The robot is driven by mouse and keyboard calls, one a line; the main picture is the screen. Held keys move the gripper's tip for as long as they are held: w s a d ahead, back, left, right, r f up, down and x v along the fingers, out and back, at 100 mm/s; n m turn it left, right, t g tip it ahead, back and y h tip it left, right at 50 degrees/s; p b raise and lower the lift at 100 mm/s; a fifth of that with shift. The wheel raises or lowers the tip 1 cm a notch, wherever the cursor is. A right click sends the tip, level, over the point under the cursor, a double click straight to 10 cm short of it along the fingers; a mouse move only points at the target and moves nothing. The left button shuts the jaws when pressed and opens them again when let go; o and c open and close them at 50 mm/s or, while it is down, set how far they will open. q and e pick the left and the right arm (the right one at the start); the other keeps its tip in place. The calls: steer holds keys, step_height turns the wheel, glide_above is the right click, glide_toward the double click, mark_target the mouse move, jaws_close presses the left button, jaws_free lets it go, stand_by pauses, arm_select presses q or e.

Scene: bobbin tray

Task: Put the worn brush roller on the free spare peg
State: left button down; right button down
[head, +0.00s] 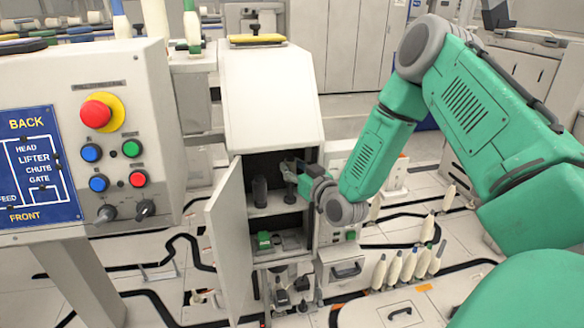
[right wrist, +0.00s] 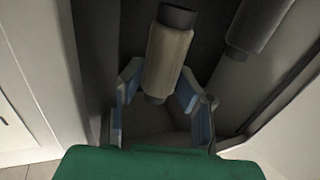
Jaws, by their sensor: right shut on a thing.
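My right gripper (head: 294,174) reaches into the open cabinet (head: 272,92) at its upper compartment. In the right wrist view its blue-padded fingers (right wrist: 160,88) are shut around a pale tan roller (right wrist: 168,58) with dark ends, which looks like the worn brush roller. A dark roller (head: 259,190) stands upright on the shelf (head: 277,206), left of the gripper. A dark cylinder also shows at the upper right of the right wrist view (right wrist: 258,25). I cannot make out a free spare peg; the gripper and shadow hide part of the compartment. My left gripper is out of view.
The cabinet door (head: 228,240) hangs open at the left. A lower compartment holds a green block (head: 264,240). A control panel (head: 120,130) stands at the left. Several cream bobbins (head: 408,265) stand at the right of the cabinet. The cabinet walls are close around the gripper.

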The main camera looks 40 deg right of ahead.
mark_target(293, 183)
steer(key=shift+f+b, duration=2)
steer(key=shift+f, duration=0.5)
steer(key=c, duration=1.1)
jaws_free()
steer(key=shift+c, duration=0.2)
steer(key=shift+r, duration=0.2)
step_height(293, 183, up, 10)
steer(key=shift+f, duration=0.25)
